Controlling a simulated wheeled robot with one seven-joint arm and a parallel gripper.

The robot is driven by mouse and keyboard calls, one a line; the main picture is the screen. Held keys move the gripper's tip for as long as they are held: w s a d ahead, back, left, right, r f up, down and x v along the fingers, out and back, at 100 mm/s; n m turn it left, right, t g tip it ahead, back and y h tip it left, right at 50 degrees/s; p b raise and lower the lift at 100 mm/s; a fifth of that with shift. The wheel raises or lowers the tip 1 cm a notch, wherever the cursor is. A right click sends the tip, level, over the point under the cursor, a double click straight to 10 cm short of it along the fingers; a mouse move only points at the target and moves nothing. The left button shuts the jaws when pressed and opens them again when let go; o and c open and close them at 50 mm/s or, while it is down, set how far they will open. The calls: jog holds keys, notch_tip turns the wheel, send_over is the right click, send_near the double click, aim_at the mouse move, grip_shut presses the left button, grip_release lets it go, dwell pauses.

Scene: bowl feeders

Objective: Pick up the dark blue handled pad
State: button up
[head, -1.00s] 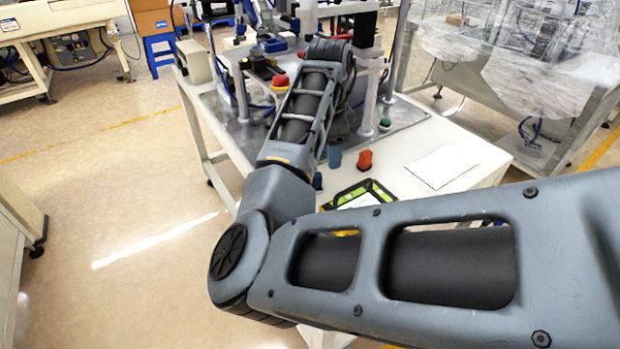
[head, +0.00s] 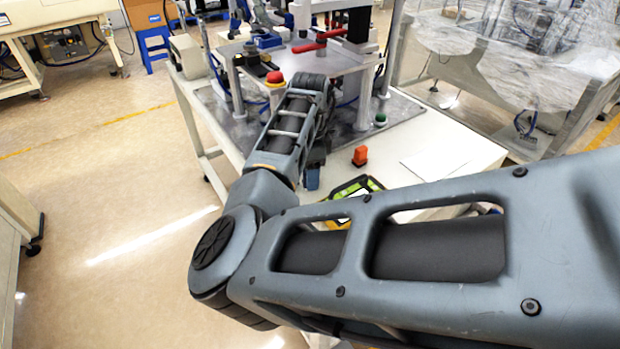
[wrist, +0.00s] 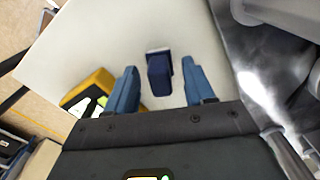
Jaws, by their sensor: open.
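The dark blue handled pad (wrist: 159,74) shows in the wrist view, on the white table top (wrist: 130,35). Its upright handle faces the camera, with a flat blue base behind it. My gripper (wrist: 159,68) is open, with one blue finger to the left of the pad and one to the right. Gaps show between the pad and both fingers. How far the fingertips are above the table is hard to tell. In the head view my arm covers most of this spot, and a small blue part (head: 312,178) shows beside it, probably a finger.
A yellow and black device with a screen (wrist: 90,92) lies left of my gripper. A metal fixture (head: 325,62) stands behind. The table's left edge is close.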

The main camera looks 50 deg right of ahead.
grip_shut()
dwell(0.4)
jog(key=shift+r, duration=0.5)
jog(key=r, duration=0.2)
jog(key=s+r, duration=0.1)
jog(key=shift+d+r+b, duration=0.3)
jog(key=s+d+r, duration=0.4)
jog(key=s+r, duration=0.2)
jog(key=s, duration=0.3)
jog(key=shift+s+d+r, duration=0.2)
jog(key=shift+s+d, duration=0.05)
jog(key=shift+d, duration=0.05)
